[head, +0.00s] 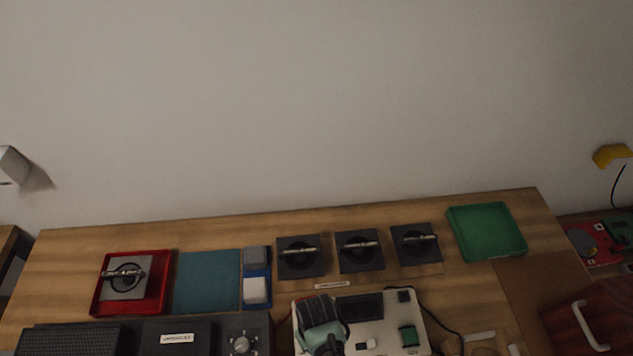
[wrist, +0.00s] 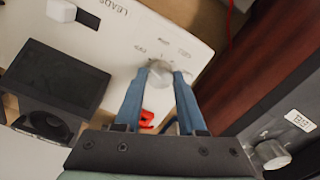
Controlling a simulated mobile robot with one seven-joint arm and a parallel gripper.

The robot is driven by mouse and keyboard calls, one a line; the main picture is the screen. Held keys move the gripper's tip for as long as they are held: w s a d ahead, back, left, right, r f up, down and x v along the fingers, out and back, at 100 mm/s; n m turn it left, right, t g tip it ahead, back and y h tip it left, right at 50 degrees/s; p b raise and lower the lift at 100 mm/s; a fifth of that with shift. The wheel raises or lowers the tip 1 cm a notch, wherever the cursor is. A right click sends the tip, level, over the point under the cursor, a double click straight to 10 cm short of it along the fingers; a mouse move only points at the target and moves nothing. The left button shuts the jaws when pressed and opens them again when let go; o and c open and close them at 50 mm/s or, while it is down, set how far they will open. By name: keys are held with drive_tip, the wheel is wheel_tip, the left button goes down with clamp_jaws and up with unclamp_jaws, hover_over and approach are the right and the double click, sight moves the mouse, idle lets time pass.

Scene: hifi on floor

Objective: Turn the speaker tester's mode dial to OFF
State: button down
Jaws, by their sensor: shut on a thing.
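The speaker tester (head: 378,330) is a cream box with a dark display, near the front middle of the table in the head view. Its cream panel (wrist: 110,45) fills the upper left of the wrist view. The mode dial (wrist: 158,72) is a pale grey knob with small printed labels around it, too blurred to read surely. My gripper (wrist: 158,78) is shut on the dial, one blue finger at each side. The dial's pointing direction is unclear. In the head view my gripper (head: 330,345) covers the dial.
On the table are a red tray (head: 165,285), a green tray (head: 487,232), a teal mat (head: 206,282) and several speakers (head: 360,251).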

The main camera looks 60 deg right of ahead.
drive_tip(key=shift+c, duration=2.4)
unclamp_jaws()
wheel_tip(320, 180, up, 13)
drive_tip(key=shift+b, duration=0.3)
